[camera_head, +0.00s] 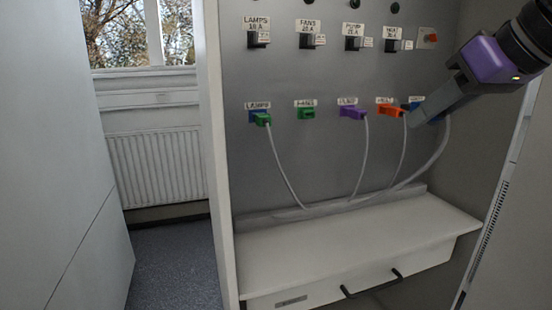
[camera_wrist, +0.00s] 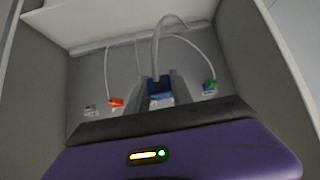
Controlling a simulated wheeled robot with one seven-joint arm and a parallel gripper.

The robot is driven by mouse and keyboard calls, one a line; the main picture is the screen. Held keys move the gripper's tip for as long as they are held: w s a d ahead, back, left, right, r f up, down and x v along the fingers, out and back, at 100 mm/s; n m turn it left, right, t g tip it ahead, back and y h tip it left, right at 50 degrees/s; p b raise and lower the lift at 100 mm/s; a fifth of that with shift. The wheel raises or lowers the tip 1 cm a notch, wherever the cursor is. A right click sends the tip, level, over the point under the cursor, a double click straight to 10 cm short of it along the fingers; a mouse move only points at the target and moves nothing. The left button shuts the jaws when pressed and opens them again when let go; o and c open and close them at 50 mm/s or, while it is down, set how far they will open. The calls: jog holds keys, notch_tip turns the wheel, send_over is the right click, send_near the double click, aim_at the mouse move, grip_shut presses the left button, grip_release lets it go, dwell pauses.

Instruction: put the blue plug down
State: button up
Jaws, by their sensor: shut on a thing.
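The blue plug (camera_wrist: 160,86) is between the two fingers of my gripper (camera_wrist: 160,98) in the wrist view, with its thick grey cable curving away from it. In the head view my gripper (camera_head: 420,117) is at the right end of the row of sockets, shut on the blue plug (camera_head: 437,120), mostly hidden by the fingers. A blue patch (camera_head: 411,106) under a label shows just left of the fingers. I cannot tell whether the plug is seated in a socket or clear of it.
Left of my gripper are an orange plug (camera_head: 390,110), a purple plug (camera_head: 352,112), a green socket (camera_head: 306,113) and a green plug (camera_head: 263,119) at the blue lamps socket. Their cables hang to the shelf. The white shelf (camera_head: 350,245) is mostly bare, with a handled drawer below.

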jog(key=w+d+f+m+h+p, duration=0.1)
jog(key=w+d+f+m, duration=0.2)
jog(key=f, duration=0.6)
jog(key=w+d+f+m+h+p, duration=0.1)
jog(key=w+d+f+h+p, duration=0.15)
jog(key=d+f, duration=0.4)
notch_tip(320, 180, down, 12)
jog(key=s+a, duration=0.1)
jog(key=a, duration=0.1)
jog(key=s+a+f+p, duration=0.1)
jog(key=s+a+f, duration=0.2)
jog(key=s+f, duration=0.3)
jog(key=s+a+f+p, duration=0.1)
jog(key=s+a+f, duration=0.3)
jog(key=f, duration=0.8)
jog(key=s+a+f+p, duration=0.1)
jog(key=s+a+f, duration=0.3)
jog(key=s+f, duration=0.5)
jog(key=shift+f+t+p, duration=0.25)
jog(key=shift+t+p, duration=0.05)
jog(key=shift+p, duration=0.05)
jog(key=shift+s+m, duration=0.1)
jog(key=shift+m, duration=0.2)
jog(key=shift+a, duration=0.15)
